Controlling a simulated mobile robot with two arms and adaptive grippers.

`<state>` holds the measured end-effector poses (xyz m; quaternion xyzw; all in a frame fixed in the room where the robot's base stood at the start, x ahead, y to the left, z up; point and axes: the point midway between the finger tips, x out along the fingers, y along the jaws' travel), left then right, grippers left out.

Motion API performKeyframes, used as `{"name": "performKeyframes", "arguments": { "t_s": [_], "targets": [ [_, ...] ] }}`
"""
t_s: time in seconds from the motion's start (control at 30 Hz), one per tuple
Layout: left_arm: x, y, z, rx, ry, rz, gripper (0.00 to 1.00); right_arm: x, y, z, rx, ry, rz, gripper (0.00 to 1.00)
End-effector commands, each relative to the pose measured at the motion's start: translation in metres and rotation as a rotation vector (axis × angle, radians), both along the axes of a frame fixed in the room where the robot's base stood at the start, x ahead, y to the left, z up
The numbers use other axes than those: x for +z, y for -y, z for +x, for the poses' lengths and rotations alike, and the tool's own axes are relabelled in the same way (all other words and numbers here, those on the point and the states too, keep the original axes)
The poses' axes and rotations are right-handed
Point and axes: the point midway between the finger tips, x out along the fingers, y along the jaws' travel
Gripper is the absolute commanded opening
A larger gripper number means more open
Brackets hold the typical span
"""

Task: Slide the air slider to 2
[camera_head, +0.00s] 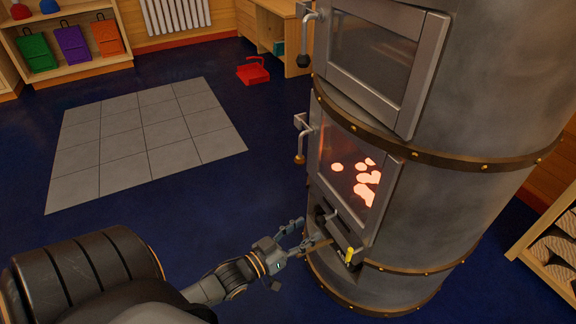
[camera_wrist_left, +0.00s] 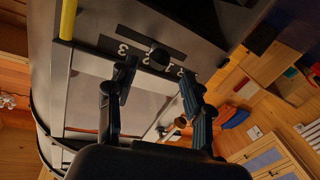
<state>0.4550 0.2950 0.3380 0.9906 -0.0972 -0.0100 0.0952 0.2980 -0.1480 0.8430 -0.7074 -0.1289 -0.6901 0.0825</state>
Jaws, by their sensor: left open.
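The air slider shows in the left wrist view as a round black knob (camera_wrist_left: 159,56) on a dark slot, with white numerals beside it. A 3 reads clearly left of the knob; the numerals nearer the knob and the right finger are partly hidden, so I cannot tell its exact setting. The slider is on the grey metal stove (camera_head: 450,200), below the glowing fire door. My left gripper (camera_head: 311,236) is open at the stove's lower front. In the left wrist view its two fingers (camera_wrist_left: 158,82) are either side of the knob's line, with no clear contact. My right gripper is not in view.
A yellow handle (camera_head: 349,256) sticks out low on the stove front. The lower door handle (camera_head: 299,145) hangs at the door's left edge. A red dustpan-like object (camera_head: 253,71) and grey floor tiles (camera_head: 140,140) lie left. The blue floor around my arm is clear.

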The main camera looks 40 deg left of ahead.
Motion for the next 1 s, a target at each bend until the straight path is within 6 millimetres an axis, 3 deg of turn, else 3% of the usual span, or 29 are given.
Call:
{"name": "performKeyframes", "arguments": {
  "t_s": [0.1, 0.33, 1.0],
  "targets": [
    [-0.001, -0.005, -0.026, 0.0, -0.004, 0.0, 0.51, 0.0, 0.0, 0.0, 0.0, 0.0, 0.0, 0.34],
    [-0.001, -0.011, -0.055, 0.002, -0.002, -0.001, 0.51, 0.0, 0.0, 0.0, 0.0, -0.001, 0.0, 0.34],
    [0.0, -0.013, -0.061, 0.002, -0.001, -0.001, 0.51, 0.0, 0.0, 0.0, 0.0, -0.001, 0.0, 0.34]
  ]
}}
